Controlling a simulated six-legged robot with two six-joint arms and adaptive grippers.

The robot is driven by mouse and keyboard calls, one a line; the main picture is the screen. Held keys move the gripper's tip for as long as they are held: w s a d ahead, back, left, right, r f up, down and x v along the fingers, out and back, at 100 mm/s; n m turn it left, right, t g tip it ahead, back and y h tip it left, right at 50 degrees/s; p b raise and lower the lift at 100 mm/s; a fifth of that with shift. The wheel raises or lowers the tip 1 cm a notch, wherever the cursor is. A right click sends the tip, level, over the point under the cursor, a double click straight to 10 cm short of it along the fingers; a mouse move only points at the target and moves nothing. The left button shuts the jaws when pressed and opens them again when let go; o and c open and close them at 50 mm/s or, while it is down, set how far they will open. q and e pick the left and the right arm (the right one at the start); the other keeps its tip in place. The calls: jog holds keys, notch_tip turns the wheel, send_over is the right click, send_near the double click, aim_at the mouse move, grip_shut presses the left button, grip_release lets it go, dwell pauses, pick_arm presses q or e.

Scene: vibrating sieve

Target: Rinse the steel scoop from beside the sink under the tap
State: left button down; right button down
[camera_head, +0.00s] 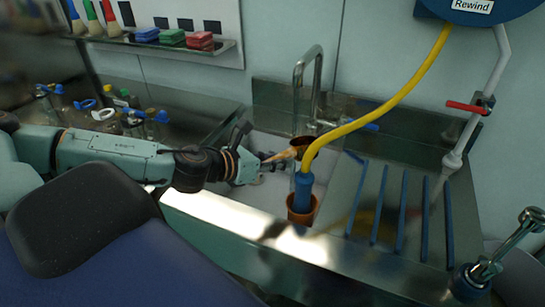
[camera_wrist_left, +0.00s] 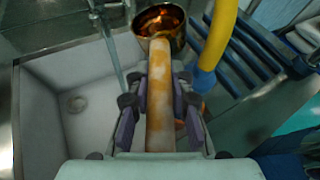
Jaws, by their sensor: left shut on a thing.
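My left gripper (camera_head: 266,163) is shut on the pale, worn handle of the scoop (camera_head: 303,143), over the sink (camera_head: 262,147). In the left wrist view the handle lies between the fingers of the left gripper (camera_wrist_left: 160,100). The scoop's round, coppery, shiny bowl (camera_wrist_left: 160,20) points away from the gripper. The steel gooseneck tap (camera_head: 305,62) rises behind the sink, with the scoop near and below its spout. A thin pale line beside the scoop in the wrist view may be water or the spout; I cannot tell. My right gripper is not in view.
A yellow hose (camera_head: 395,98) with a blue nozzle (camera_head: 303,190) hangs into an orange holder (camera_head: 302,210) close to the scoop. A drainboard with blue strips (camera_head: 378,205) lies to the right.

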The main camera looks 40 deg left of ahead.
pick_arm(q)
jog(key=shift+w+r, duration=0.25)
jog(key=shift+w, duration=0.2)
jog(key=a+f+b, duration=0.1)
jog(key=w+a+f+b, duration=0.1)
jog(key=b, duration=0.1)
jog(key=shift+a, duration=0.2)
jog(key=w+a+f+m+b, duration=0.2)
jog(key=w+a+m+b, duration=0.1)
jog(key=w+b, duration=1)
jog(key=shift+w+a+m+b, duration=0.2)
jog(key=shift+w+m+b, duration=0.2)
jog(key=shift+b, duration=1.6)
